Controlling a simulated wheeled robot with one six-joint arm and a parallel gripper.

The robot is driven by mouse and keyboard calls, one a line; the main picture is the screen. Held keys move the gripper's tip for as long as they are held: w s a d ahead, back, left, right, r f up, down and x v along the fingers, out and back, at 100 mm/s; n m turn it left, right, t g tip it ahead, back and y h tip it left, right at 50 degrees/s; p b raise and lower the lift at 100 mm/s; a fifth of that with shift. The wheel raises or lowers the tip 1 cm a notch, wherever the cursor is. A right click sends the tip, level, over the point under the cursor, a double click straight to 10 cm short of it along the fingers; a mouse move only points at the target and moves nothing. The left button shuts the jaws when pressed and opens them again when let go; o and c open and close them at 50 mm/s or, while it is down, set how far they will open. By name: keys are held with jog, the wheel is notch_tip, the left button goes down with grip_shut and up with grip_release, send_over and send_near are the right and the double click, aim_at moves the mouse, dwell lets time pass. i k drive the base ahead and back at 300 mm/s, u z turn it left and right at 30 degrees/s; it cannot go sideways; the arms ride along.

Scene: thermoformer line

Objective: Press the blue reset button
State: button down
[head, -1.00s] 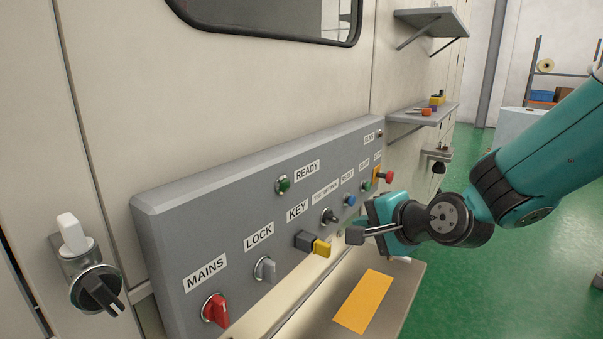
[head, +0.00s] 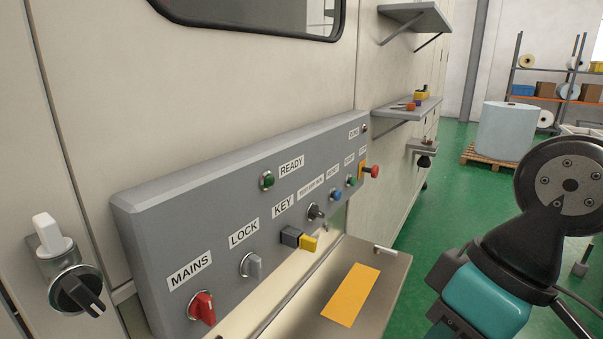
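The blue reset button (head: 335,194) is a small round button on the sloped grey control panel (head: 150,215), below a small white label. A green button (head: 351,181) and a red mushroom button (head: 372,171) sit farther along the same row. Nothing touches the blue button and it is in clear view. My arm (head: 485,295) is at the lower right, well apart from the panel. The fingers of my gripper do not show.
A red MAINS switch (head: 203,307), a grey LOCK knob (head: 252,265) and a yellow-ended KEY fitting (head: 307,243) stick out of the panel. A ledge (head: 385,262) with a yellow sheet (head: 351,295) lies below. A small shelf (head: 407,107) is beyond the panel.

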aim_at(337, 195)
jog(key=k, duration=0.65)
jog(key=z, duration=0.75)
jog(key=i, duration=1.45)
jog(key=u, duration=0.85)
